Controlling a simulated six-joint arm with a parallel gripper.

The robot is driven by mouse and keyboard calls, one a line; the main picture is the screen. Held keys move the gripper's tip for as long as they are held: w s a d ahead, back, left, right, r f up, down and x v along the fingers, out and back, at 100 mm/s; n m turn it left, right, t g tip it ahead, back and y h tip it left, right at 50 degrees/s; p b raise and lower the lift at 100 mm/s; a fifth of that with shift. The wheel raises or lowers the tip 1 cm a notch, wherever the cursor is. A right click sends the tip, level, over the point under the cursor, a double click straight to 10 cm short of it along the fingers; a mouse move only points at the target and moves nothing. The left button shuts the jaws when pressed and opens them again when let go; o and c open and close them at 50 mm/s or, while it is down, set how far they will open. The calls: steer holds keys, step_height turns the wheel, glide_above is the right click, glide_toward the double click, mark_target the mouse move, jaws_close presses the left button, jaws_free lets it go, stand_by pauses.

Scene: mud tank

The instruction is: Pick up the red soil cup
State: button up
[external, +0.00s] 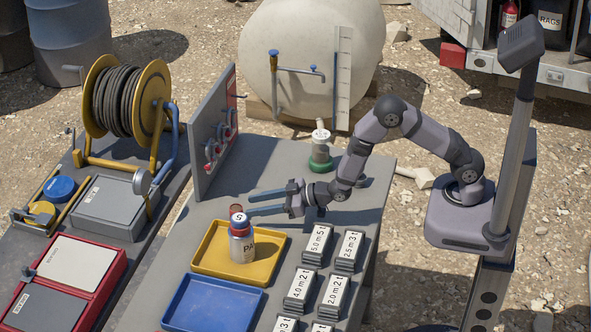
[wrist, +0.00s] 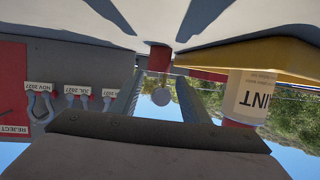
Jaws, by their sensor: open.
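The small red cup (external: 236,209) stands on the grey bench just behind the paint can, which partly hides it in the external view. In the wrist view, which looks upside down, the red cup (wrist: 159,57) shows near the middle, between and beyond my fingers. My gripper (external: 250,203) is open and level, low over the bench, with its fingers pointing left toward the cup. In the wrist view the two fingers of my gripper (wrist: 158,82) stand apart with nothing held between them. A small gap seems to lie between the fingertips and the cup.
A paint can (external: 242,248) stands in the yellow tray (external: 210,262) close to the cup. A grey upright panel (external: 210,135) with tagged shackles borders the bench's back left. A blue tray (external: 212,303) and several labelled blocks (external: 318,243) lie in front. A green-based jar (external: 320,150) stands behind.

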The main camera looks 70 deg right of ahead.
mark_target(242, 208)
steer(key=shift+p+x, duration=0.8)
steer(key=shift+x, duration=1.75)
steer(key=shift+d+f, duration=0.15)
steer(key=shift+c, duration=0.7)
steer(key=c, duration=0.7)
